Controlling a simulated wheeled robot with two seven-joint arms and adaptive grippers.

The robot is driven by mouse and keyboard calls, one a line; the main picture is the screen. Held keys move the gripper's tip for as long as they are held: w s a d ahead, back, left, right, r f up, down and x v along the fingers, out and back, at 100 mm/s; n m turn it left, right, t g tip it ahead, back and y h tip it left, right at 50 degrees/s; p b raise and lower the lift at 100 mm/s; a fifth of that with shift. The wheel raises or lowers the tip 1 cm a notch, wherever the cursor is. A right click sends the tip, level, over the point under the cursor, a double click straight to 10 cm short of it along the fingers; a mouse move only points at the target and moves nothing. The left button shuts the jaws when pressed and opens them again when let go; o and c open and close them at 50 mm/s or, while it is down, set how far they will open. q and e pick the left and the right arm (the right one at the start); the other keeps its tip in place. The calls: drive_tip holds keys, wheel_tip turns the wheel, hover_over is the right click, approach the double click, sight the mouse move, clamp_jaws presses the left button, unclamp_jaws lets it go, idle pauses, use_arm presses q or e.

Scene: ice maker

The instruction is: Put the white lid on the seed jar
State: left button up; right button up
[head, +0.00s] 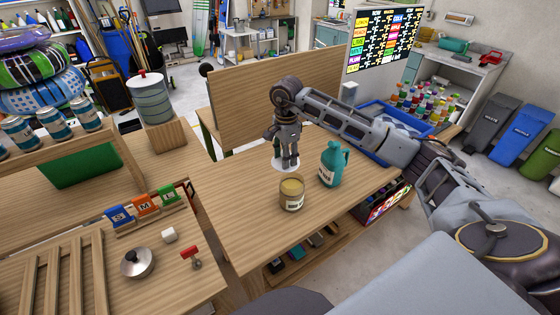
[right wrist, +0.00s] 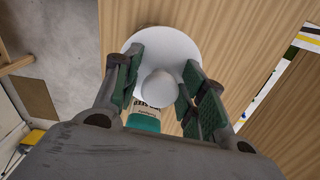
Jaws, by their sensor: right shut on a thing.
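The white lid (head: 284,165) is a flat round disc with a knob, under my right gripper (head: 286,158) at the middle of the table. In the right wrist view the fingers are on either side of the knob of the lid (right wrist: 163,46), shut on it. I cannot tell whether the lid touches the tabletop. The seed jar (head: 292,196), short and round with a label and tan contents at its open top, stands nearer than the lid and slightly right of it. The lid is apart from the jar. My left gripper is not in view.
A teal jug (head: 333,164) stands right of the jar, close to my right arm. A blue bin (head: 384,118) is behind the arm. A wooden panel (head: 262,92) rises at the back. The tabletop (head: 240,205) left of the jar is clear.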

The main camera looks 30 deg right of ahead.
drive_tip(key=shift+s+d, duration=0.55)
drive_tip(key=shift+d, duration=0.25)
drive_tip(key=shift+s+d+n, duration=0.15)
drive_tip(key=shift+s+n, duration=0.1)
drive_tip(key=shift+n, duration=0.15)
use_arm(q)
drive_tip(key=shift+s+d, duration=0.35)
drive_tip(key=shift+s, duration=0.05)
use_arm(e)
drive_tip(key=shift+f, duration=0.1)
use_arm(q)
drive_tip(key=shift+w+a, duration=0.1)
use_arm(e)
drive_tip(key=shift+n, duration=0.4)
drive_tip(key=shift+s, duration=0.15)
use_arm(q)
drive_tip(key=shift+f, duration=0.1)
use_arm(e)
drive_tip(key=shift+f, duration=0.1)
drive_tip(key=shift+f+b, duration=1.05)
drive_tip(key=shift+f, duration=1)
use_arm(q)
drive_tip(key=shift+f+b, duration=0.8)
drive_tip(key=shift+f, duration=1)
use_arm(e)
drive_tip(key=shift+f, duration=1.05)
